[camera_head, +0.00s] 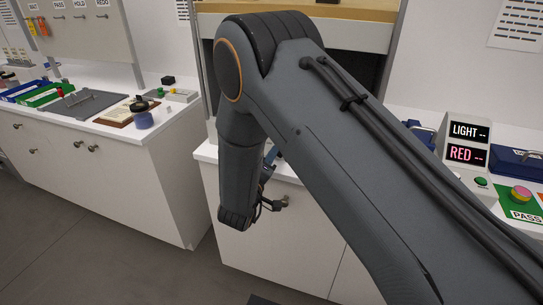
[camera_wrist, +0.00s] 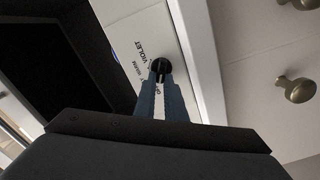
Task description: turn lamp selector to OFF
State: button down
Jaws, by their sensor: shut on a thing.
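The lamp selector (camera_wrist: 161,65) is a small round black knob on a pale panel (camera_wrist: 126,12), seen in the wrist view. Printed labels lie beside it: VIOLET reads clearly, WARM less so, and a third is mostly covered by a finger. My gripper (camera_wrist: 161,80) has its blue-grey fingers closed on the knob. The fingers cover part of the knob, and I cannot tell which label it points to. In the head view my arm hides the selector, and only a bit of blue finger shows beside the forearm.
A dark opening (camera_wrist: 50,65) lies left of the panel in the wrist view. Brass drawer knobs (camera_wrist: 299,89) stick out at right. In the head view, a display (camera_head: 467,142) reads LIGHT and RED at right. A left counter (camera_head: 160,133) holds trays and a jar. Floor between is clear.

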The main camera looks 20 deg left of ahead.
jog(key=c, duration=1.8)
grip_release()
jog(key=s, duration=0.2)
jog(key=s+b, duration=0.1)
jog(key=s, duration=0.2)
jog(key=s+b, duration=0.1)
jog(key=s, duration=0.1)
jog(key=shift+s+a, duration=0.3)
jog(key=shift+s, duration=0.1)
